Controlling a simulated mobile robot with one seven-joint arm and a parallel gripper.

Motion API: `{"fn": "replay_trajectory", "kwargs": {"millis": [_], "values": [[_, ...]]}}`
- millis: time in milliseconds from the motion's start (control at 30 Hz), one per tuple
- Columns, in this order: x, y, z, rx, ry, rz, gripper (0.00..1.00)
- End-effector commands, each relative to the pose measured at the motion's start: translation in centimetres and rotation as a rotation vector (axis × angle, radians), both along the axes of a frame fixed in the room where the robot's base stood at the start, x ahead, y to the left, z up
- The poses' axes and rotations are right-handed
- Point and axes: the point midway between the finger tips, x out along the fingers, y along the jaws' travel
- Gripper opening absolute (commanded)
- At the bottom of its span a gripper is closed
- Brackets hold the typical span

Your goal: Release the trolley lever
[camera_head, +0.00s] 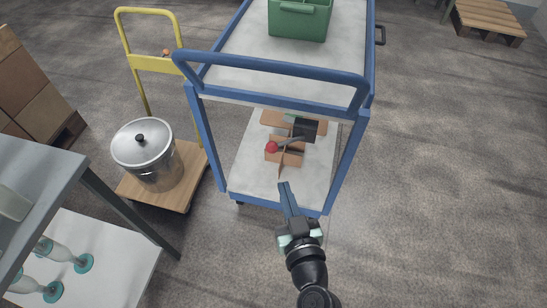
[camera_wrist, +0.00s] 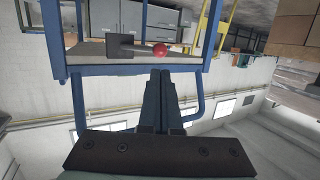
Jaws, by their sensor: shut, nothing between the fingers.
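The blue trolley (camera_head: 268,69) has pale grey shelves and a tall push handle. On its lower shelf a lever with a red ball knob (camera_head: 271,147) and a grey rod reaches left from a black block (camera_head: 306,130). The knob also shows in the wrist view (camera_wrist: 159,50), beside the black block (camera_wrist: 120,46); that view looks upside down. My gripper (camera_head: 284,186) is in front of the trolley's near end, its fingers together and empty, pointing toward the lever. In the wrist view the fingertips (camera_wrist: 160,73) are apart from the knob.
Brown dividers (camera_head: 285,157) stand around the lever. A green crate (camera_head: 299,19) is on the top shelf. A yellow-handled cart (camera_head: 190,165) with a steel pot (camera_head: 156,160) stands left. A grey table (camera_head: 40,170) is at lower left.

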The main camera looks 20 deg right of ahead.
Motion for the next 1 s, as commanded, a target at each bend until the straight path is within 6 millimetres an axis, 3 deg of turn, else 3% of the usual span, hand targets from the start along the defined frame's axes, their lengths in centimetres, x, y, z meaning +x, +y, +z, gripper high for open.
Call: {"fn": "replay_trajectory", "kwargs": {"millis": [300, 500, 1000], "values": [[5.7, -0.9, -0.9, 0.0, -0.002, 0.001, 0.0], [8.3, -1.2, -1.5, 0.0, -0.002, 0.002, 0.0], [9.4, -1.3, -1.8, -0.001, 0.0, 0.001, 0.0]]}}
